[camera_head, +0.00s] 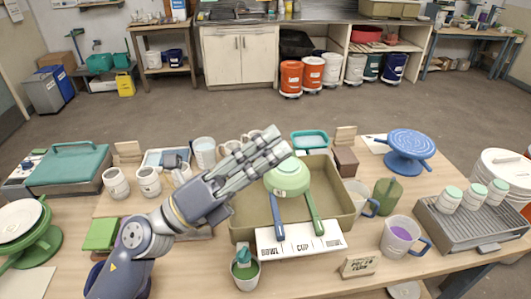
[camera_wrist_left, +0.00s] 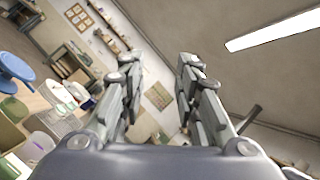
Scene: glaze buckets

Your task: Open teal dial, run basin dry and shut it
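An olive-brown rectangular basin (camera_head: 343,208) stands in the middle of the table. A pale green bowl (camera_head: 289,181) shows over it. I cannot make out a teal dial in either view. My left gripper (camera_head: 274,144) reaches in from the lower left and its fingers point up and right, in front of the basin's far left part in the picture. In the left wrist view my left gripper (camera_wrist_left: 158,75) has its fingers apart, with only the far room between them. It hides part of the bowl and basin. My right gripper is not in view.
A blue handle (camera_head: 278,215) and a green handle (camera_head: 314,212) lean over the basin's front, above a white labelled plate (camera_head: 300,239). A mug of purple glaze (camera_head: 398,238) and a grey rack (camera_head: 470,222) stand right. A teal-lidded box (camera_head: 65,166) stands left.

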